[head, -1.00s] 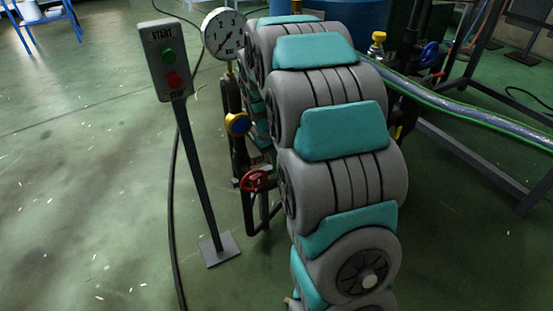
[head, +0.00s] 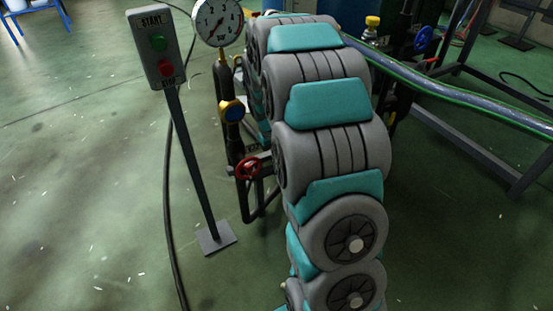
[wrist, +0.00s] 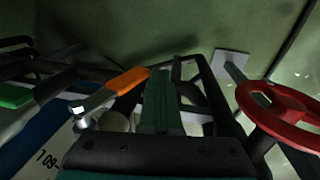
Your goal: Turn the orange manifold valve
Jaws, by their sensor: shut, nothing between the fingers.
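The orange valve handle (wrist: 126,80) shows in the wrist view, a flat lever just left of my gripper (wrist: 160,100), with its pale metal stem end at lower left. My gripper is shut, its dark green fingers together and nothing between them. The fingers look very near the orange handle; I cannot tell whether they touch it. In the head view my arm hides the gripper and the orange handle.
A red handwheel (wrist: 285,115) is close on the right in the wrist view, also in the head view (head: 247,168). A green lever (wrist: 14,96) is at left. A START button post (head: 157,50), pressure gauge (head: 217,22) and hose (head: 440,90) surround my arm.

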